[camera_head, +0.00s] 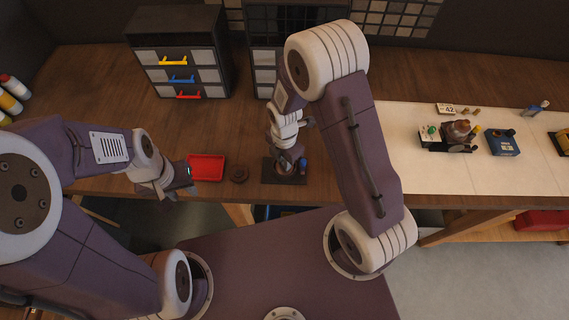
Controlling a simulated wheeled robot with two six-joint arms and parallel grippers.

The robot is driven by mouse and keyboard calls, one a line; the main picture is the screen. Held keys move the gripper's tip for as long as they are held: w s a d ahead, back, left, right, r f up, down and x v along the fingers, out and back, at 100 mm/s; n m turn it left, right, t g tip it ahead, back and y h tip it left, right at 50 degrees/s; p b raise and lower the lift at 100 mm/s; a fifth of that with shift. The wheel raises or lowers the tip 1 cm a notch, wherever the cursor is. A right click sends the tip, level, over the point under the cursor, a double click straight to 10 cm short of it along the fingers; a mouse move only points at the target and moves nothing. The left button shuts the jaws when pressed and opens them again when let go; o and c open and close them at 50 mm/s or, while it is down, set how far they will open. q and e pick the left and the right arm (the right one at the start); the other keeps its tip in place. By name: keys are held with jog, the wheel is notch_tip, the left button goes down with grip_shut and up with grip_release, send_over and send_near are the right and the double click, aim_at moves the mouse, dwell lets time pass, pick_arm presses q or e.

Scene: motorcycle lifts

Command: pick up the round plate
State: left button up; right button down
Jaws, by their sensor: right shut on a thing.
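My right gripper (288,168) reaches down over a dark square mat (270,177) near the bench's front edge. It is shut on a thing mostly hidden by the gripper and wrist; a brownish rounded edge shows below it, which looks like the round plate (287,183). I cannot tell whether it is clear of the mat. A small dark round piece (239,174) lies on the bench left of the mat. My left gripper (181,183) hangs at the bench's front edge, beside the red tray, with its finger gap unclear.
A red tray (206,167) lies left of the dark round piece. A blue object (302,165) stands close beside the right gripper. A drawer cabinet (180,60) stands behind. Small models, including a blue box (503,143), are on the pale surface (410,170) at right.

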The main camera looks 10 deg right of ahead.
notch_tip(320, 180, up, 9)
jog(key=shift+f+b, duration=0.1)
jog(key=shift+b, duration=0.25)
